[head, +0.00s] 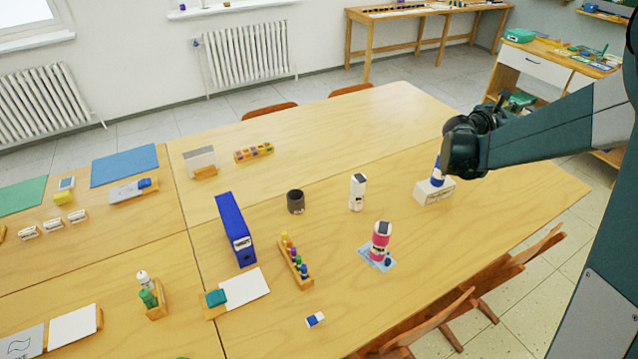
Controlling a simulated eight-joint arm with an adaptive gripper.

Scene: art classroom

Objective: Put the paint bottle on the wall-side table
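A small blue bottle (437,173) is at the top of a white box on the right. I cannot tell for sure which is the paint bottle. My gripper (450,165) is beside the blue bottle, at the end of my arm reaching in from the right. Its fingers are dark and partly hidden, so its opening is unclear. The wall-side table (427,13) is long and wooden, against the back wall.
The white box (433,192) stands under the blue bottle. A dark cup (296,201), blue binder (235,229) and rack of small bottles (295,261) stand on the large table (350,130). Chairs line its near right edge. The wall-side table bears a long tray.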

